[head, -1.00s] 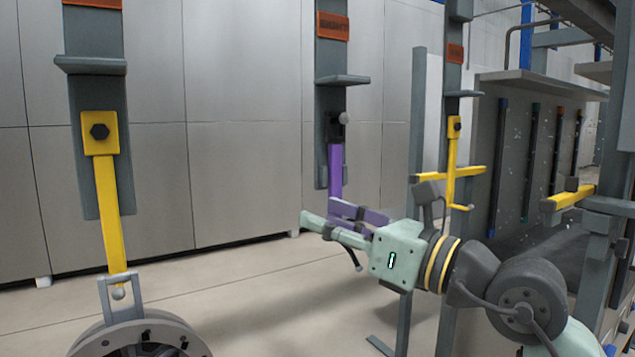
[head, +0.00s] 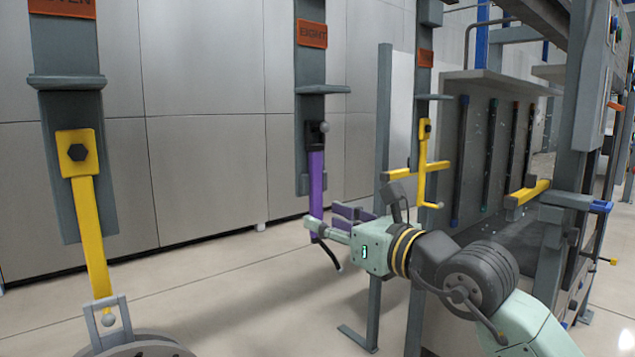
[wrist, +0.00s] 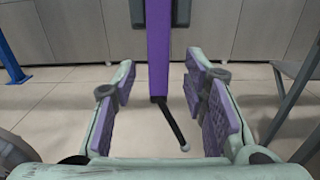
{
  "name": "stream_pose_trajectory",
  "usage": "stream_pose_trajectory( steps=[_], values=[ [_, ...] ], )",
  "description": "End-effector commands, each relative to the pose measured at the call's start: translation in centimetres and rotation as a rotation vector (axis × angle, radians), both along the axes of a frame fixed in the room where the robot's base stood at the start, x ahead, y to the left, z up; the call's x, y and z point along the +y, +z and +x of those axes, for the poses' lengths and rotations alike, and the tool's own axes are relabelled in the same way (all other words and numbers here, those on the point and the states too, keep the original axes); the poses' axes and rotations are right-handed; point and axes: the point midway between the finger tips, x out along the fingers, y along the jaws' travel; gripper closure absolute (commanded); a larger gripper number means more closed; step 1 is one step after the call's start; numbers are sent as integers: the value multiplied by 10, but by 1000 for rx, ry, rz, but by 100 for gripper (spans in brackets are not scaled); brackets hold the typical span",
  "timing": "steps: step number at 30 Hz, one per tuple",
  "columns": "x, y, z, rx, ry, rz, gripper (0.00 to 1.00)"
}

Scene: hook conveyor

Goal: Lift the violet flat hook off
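The violet flat hook (head: 316,185) hangs upright on the grey hanger marked EIGHT, its top at a dark fitting beside a grey ball. A black rod with a pale tip slants down from its lower end. My gripper (head: 328,222) is open near the hook's lower part, coming from the right. In the wrist view the violet hook (wrist: 158,50) stands upright ahead, between the lines of the two violet-padded fingers, with a clear gap on each side. I cannot tell whether the hook's lower end lies between the fingertips in depth.
A yellow hook (head: 91,235) with a round grey load (head: 140,345) hangs on the left hanger. Another yellow hook (head: 422,170) hangs behind my wrist. A grey post (head: 378,200) and a machine frame (head: 575,130) stand to the right.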

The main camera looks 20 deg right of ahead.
Motion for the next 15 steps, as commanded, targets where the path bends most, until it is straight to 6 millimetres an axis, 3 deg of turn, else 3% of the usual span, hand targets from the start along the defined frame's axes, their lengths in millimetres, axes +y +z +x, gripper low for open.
stream_pose_trajectory(
  steps=[1,6,15],
  values=[
    [4,9,8,2,2,-2,60],
    [11,6,28,1,0,0,60],
    [13,3,33,-1,-1,0,60]
  ],
)
